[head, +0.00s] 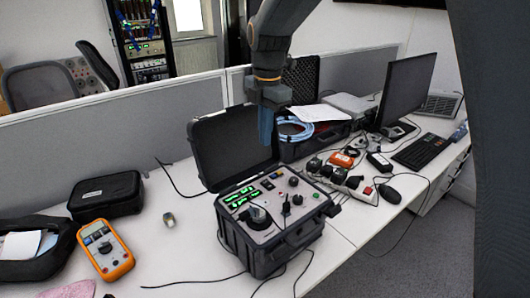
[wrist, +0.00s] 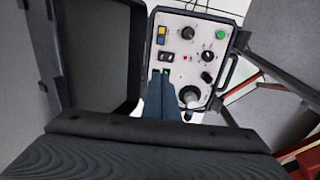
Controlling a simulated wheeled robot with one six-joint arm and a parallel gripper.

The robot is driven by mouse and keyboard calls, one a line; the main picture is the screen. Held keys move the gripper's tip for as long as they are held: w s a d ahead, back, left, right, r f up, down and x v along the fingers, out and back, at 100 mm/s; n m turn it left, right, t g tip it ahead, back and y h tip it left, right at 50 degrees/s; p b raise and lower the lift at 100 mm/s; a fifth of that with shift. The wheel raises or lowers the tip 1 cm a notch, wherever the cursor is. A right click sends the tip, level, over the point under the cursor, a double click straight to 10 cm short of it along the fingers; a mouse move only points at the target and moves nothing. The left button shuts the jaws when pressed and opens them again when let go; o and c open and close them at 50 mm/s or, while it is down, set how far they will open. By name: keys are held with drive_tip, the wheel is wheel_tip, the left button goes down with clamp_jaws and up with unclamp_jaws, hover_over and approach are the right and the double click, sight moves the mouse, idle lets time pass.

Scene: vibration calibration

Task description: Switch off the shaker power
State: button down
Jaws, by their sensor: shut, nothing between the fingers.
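The shaker unit is an open black case (head: 262,256) with a light control panel (head: 287,203) on the table, lid raised at the back. The panel carries green lit displays (head: 239,197), knobs and a grey round mount. In the wrist view the panel (wrist: 194,72) shows a yellow and a blue button (wrist: 161,35), black rocker switches (wrist: 166,57), black knobs and a green round button (wrist: 221,34). I cannot tell which control is the power. My gripper (head: 266,143) is shut and empty, above the panel in front of the lid. Its fingers (wrist: 164,84) hide part of the displays.
The raised lid (head: 228,148) stands close behind my gripper. An orange multimeter (head: 105,249) and a black pouch (head: 106,193) lie at left. A power strip with plugs (head: 340,179), a monitor (head: 408,88) and a keyboard (head: 421,150) are at right. Loose cables cross the table front.

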sight(265, 182)
drive_tip(key=s+d+b, duration=0.1)
drive_tip(key=b, duration=0.2)
drive_tip(key=shift+d+t+y, duration=0.2)
drive_tip(key=shift+t+y, duration=0.1)
drive_tip(key=f+p, duration=0.1)
drive_tip(key=f, duration=0.3)
drive_tip(key=f+p, duration=0.1)
drive_tip(key=f, duration=0.4)
drive_tip(key=w+a+f+p, duration=0.1)
drive_tip(key=f, duration=0.4)
drive_tip(key=shift+w, duration=0.1)
